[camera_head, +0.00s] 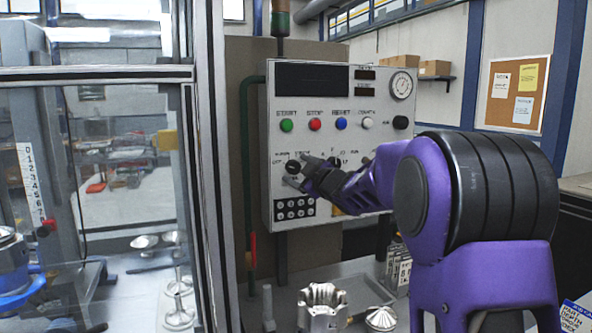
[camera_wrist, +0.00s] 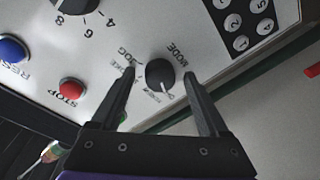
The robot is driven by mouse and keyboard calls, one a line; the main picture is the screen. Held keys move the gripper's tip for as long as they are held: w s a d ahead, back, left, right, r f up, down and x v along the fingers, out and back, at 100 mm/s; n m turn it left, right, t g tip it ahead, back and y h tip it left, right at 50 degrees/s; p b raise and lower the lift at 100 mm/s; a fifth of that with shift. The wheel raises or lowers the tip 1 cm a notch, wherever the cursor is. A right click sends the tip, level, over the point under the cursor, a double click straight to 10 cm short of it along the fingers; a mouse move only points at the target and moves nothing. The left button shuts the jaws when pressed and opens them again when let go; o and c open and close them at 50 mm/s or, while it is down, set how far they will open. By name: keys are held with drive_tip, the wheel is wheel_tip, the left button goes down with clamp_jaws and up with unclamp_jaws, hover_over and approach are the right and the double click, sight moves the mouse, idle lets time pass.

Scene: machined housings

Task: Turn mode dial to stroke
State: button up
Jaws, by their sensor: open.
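The mode dial (camera_wrist: 158,72) is a small black round knob on a light grey control panel (camera_head: 340,88). In the wrist view "MODE" is printed beside it and "JOG" near its left. A partly hidden label ending in "KE" lies by the left finger. A pale mark shows at the dial's lower edge; which label it points to I cannot tell. My gripper (camera_wrist: 159,75) is open, with one fingertip on each side of the dial and a visible gap at both. In the head view my gripper (camera_head: 297,170) is at the panel's lower left and partly covers the dial.
Green start (camera_head: 286,126), red stop (camera_head: 315,125) and blue reset (camera_head: 341,124) buttons sit above the dial. A keypad (camera_head: 294,209) is just below. Another numbered dial (camera_wrist: 76,4) is close by. A glazed door frame (camera_head: 205,200) stands left; metal housings (camera_head: 322,306) lie below.

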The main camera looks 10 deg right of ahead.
clamp_jaws()
idle(0.4)
drive_tip(key=shift+m, duration=0.3)
drive_tip(key=m+p, duration=0.1)
drive_tip(key=m, duration=0.1)
drive_tip(key=shift+m, duration=0.4)
drive_tip(key=m+t+p, duration=0.1)
drive_tip(key=m, duration=0.4)
drive_tip(key=shift+a+f+m, duration=0.1)
drive_tip(key=shift+m, duration=0.2)
drive_tip(key=m+h, duration=0.1)
drive_tip(key=m, duration=0.4)
drive_tip(key=shift+s+a+m+t+h, duration=0.1)
drive_tip(key=shift+m+t+h, duration=0.1)
drive_tip(key=shift+m, duration=1.05)
drive_tip(key=shift+a+m+t+h, duration=0.1)
drive_tip(key=shift+m+t, duration=0.1)
drive_tip(key=shift+m, duration=1.05)
